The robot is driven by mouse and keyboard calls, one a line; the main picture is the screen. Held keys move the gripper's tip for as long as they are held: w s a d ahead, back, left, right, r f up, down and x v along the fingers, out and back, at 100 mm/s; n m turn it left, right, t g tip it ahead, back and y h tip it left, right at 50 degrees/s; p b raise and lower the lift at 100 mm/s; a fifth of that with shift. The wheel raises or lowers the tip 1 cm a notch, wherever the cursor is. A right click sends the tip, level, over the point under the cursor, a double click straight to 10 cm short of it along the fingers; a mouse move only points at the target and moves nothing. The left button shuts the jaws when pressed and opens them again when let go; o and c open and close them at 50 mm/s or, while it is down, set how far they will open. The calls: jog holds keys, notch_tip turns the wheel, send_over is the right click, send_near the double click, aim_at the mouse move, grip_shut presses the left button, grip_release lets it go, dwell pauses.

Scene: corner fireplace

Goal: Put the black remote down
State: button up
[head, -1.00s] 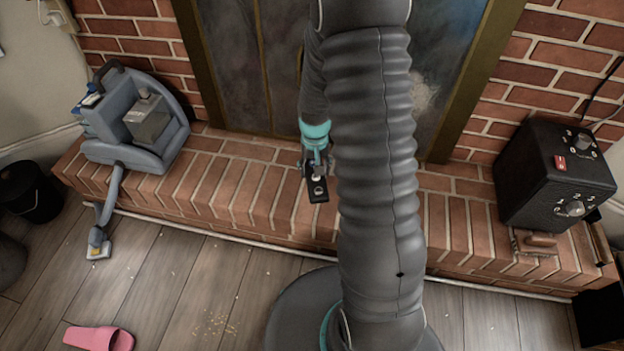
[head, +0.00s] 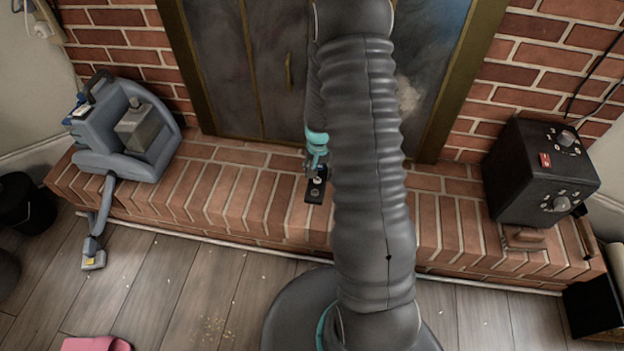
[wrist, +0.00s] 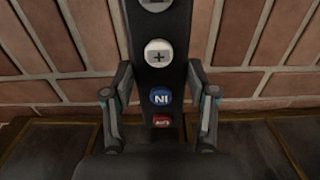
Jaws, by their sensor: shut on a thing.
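The black remote (head: 315,192) shows in the head view at the middle of the brick hearth, small and partly hidden by my gripper. In the wrist view the remote (wrist: 160,82) stretches up from between the fingers, with grey round buttons, a blue one and a red one. My gripper (wrist: 160,112) is shut on the remote, one finger at each side. It also shows in the head view (head: 316,172), beside my large dark arm. The remote is over the brick hearth (head: 250,200); I cannot tell whether it touches the bricks.
A grey-blue carpet cleaner (head: 130,135) stands on the hearth at the left. A black box with dials (head: 540,175) stands at the right, near a small brown block (head: 524,238). A pink slipper (head: 96,344) lies on the floor. Bare brick lies on both sides of the gripper.

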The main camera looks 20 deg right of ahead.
aim_at(312, 180)
jog(key=shift+w+a+f, duration=0.7)
jog(key=shift+w+f, duration=0.05)
jog(key=shift+w, duration=0.25)
jog(key=shift+f, duration=2)
jog(key=shift+f, duration=0.2)
jog(key=o, duration=1.3)
jog(key=shift+r, duration=0.15)
